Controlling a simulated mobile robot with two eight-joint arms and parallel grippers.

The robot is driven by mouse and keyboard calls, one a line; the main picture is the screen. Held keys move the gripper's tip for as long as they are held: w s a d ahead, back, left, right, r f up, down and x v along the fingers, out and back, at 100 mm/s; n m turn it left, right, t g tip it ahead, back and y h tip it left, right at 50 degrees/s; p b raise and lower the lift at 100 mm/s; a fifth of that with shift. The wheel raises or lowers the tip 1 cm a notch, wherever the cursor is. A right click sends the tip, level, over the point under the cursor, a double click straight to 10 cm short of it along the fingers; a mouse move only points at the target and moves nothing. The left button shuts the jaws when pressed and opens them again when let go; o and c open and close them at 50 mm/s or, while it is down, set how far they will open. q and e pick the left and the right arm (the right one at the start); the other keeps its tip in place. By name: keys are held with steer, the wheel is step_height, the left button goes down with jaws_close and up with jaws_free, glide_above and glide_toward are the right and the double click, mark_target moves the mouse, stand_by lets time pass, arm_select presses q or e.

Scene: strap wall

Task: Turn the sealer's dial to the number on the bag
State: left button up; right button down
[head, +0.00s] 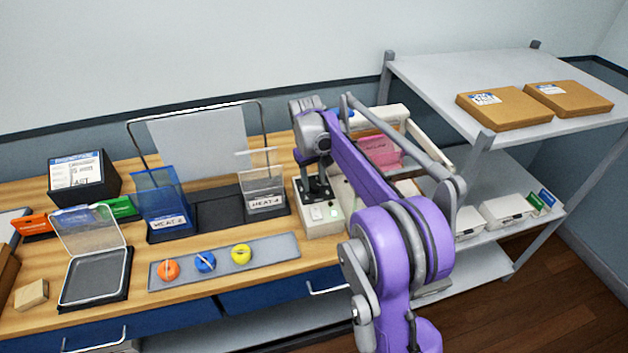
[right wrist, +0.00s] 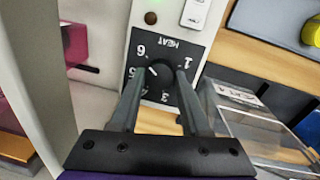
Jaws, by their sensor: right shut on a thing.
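The cream sealer (head: 322,225) stands on the bench, partly hidden behind my right arm. In the right wrist view its black dial plate (right wrist: 163,50) carries the word HEAT and white numbers, with 6, 1 and 3 readable; others are hidden by the fingers. My right gripper (head: 316,188) is over the plate, its fingers shut on the dark dial knob (right wrist: 156,76). A short white mark shows on the knob, pointing roughly toward the 6 side. A pink bag (head: 378,152) lies at the sealer behind my arm; its print is too small to read. My left gripper is out of view.
A blue bin (head: 158,198) and a clear bin (head: 262,190) with HEAT labels stand left of the sealer. A grey strip (head: 225,262) holds orange, blue and yellow knobs. A shelf with cardboard boxes (head: 505,107) stands at the right.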

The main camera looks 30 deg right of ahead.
steer(key=shift+n, duration=0.3)
steer(key=n, duration=0.5)
steer(key=shift+s+n+h+b, duration=0.1)
steer(key=shift+n+h+b, duration=0.2)
steer(key=shift+h+b, duration=0.1)
steer(key=n+t, duration=0.1)
steer(key=n, duration=0.2)
steer(key=shift+a+n, duration=0.1)
steer(key=shift+n, duration=0.2)
steer(key=n, duration=0.3)
steer(key=shift+s+n+t+h+b, duration=0.15)
steer(key=shift+n+t+h+b, duration=0.15)
steer(key=shift+b, duration=0.1)
steer(key=n, duration=0.6)
steer(key=shift+s+t, duration=0.1)
steer(key=shift+t, duration=0.3)
steer(key=n, duration=0.4)
steer(key=shift+t+y+b, duration=0.3)
steer(key=shift+y, duration=0.1)
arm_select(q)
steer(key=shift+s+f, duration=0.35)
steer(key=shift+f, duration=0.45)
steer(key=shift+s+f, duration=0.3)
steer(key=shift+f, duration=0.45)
arm_select(e)
steer(key=shift+n, duration=1.5)
